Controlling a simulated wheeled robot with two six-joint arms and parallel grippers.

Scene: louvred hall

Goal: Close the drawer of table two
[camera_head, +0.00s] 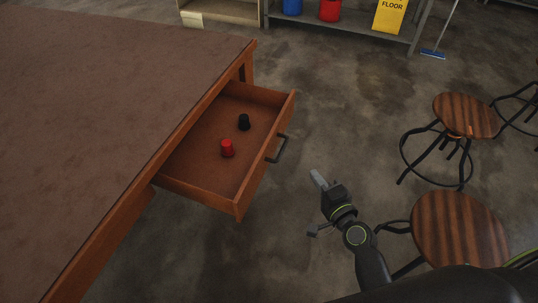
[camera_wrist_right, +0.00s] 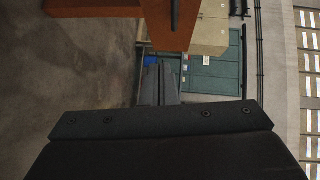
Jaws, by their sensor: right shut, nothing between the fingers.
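A brown wooden table (camera_head: 120,75) stands at the left in the head view. Its drawer (camera_head: 237,205) is pulled well out on the table's right side, with a dark bar handle (camera_head: 278,149) on its front. A red piece (camera_head: 227,148) and a black piece (camera_head: 244,122) stand inside the drawer. My right gripper (camera_head: 319,180) is shut and empty, to the right of the drawer front and apart from it. In the right wrist view, the shut fingers (camera_wrist_right: 161,84) point toward the orange-brown drawer front (camera_wrist_right: 172,30) and part of its dark handle (camera_wrist_right: 175,14). My left gripper is not in view.
Wooden-topped stools (camera_head: 458,228) (camera_head: 465,115) stand right of my right arm. A shelf (camera_head: 345,32) with blue and red containers and a yellow floor sign (camera_head: 390,15) is at the back. A blue broom (camera_head: 433,53) stands back right.

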